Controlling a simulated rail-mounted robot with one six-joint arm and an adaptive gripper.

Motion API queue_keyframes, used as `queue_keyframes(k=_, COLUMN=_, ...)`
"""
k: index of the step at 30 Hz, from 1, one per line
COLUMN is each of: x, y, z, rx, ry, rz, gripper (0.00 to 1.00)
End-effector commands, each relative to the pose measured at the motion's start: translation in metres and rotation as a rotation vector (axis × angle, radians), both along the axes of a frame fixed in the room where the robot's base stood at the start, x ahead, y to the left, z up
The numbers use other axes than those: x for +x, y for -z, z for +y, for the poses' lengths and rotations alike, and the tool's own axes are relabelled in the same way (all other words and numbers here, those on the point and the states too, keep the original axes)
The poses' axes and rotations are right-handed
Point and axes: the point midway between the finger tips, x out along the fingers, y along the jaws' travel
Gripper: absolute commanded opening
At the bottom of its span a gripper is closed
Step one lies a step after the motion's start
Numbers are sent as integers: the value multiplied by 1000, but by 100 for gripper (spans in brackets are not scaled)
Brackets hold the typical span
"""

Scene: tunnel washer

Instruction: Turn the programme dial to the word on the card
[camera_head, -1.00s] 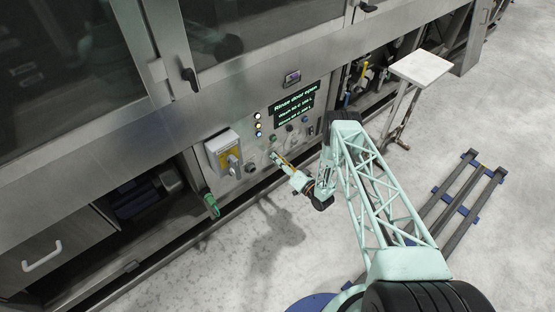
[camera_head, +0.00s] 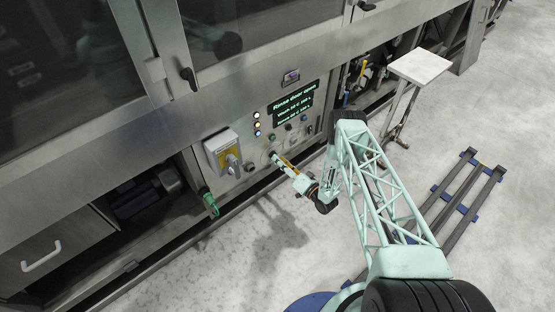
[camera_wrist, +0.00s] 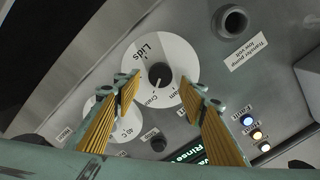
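A small pale mark on the knob seems to lie on the "Crates" side. My gripper (camera_wrist: 163,88) is open, its orange ribbed fingers to either side of the knob, with no clear contact. In the head view my gripper (camera_head: 274,156) is at the control panel and hides the dial. A small framed plate (camera_head: 291,77) sits above the display; its writing is too small to read.
A second white dial marked 40 C (camera_wrist: 122,127) partly hides behind the left finger. A black socket (camera_wrist: 232,20), lamps (camera_wrist: 252,128) and the display (camera_head: 293,103) are close by. A switch box (camera_head: 222,152) and green hose (camera_head: 210,203) lie left. A small table (camera_head: 420,66) stands right.

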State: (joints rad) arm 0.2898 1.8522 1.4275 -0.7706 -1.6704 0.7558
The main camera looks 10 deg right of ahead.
Motion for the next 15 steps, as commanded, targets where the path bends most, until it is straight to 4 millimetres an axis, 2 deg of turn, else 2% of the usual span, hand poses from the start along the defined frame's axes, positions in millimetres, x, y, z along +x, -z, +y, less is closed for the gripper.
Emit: queue_keyframes(k=15, x=-60, y=0, z=-32, rx=0, ry=1, rz=2, gripper=38)
